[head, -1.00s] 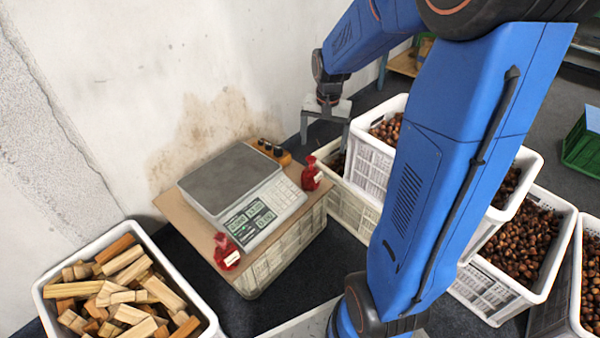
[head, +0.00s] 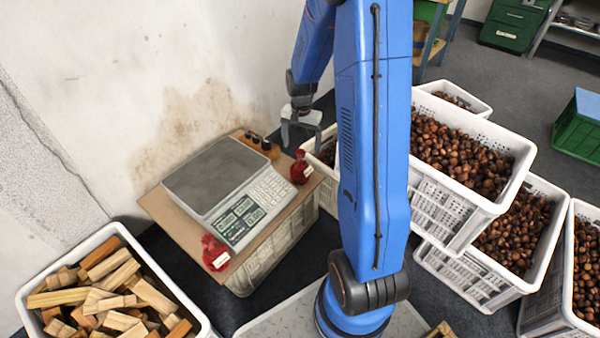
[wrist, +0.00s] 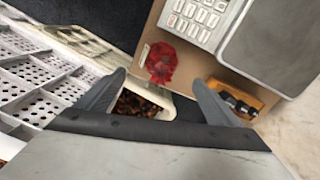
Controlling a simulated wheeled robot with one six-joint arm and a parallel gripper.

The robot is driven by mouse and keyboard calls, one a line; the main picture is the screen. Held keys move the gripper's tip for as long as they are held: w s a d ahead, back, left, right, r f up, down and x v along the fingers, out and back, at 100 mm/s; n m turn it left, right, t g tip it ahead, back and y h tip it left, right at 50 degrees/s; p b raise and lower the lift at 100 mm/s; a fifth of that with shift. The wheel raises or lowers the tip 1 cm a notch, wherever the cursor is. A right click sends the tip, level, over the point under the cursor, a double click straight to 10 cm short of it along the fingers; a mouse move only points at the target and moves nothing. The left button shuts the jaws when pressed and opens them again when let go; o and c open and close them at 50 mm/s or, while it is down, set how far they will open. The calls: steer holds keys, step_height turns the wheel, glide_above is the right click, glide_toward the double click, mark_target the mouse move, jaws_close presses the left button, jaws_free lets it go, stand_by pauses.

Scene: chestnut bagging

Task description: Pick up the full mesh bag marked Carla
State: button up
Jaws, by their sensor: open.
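Two red mesh bags with white tags stand on a brown board around the scale. One bag (head: 301,168) is at the far right corner of the board, beside the scale. The other bag (head: 215,252) is at the near corner, in front of the scale's display. The tags are too small to read in any view. My gripper (head: 301,128) is open and empty, above and just behind the far bag. In the wrist view the far bag (wrist: 161,63) lies ahead, between the lines of my open fingers (wrist: 160,85) and apart from them.
The grey scale (head: 226,190) fills most of the board (head: 165,207). A small orange block with dark knobs (head: 258,145) stands behind the scale. White crates of chestnuts (head: 470,150) stand at the right. A crate of wood pieces (head: 115,235) is at the lower left, and a wall rises behind.

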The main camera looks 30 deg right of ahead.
mark_target(300, 162)
step_height(300, 162, down, 5)
steer(key=shift+f, duration=0.15)
steer(key=shift+a+f, duration=0.2)
steer(key=shift+f, duration=2.45)
steer(key=c, duration=1.3)
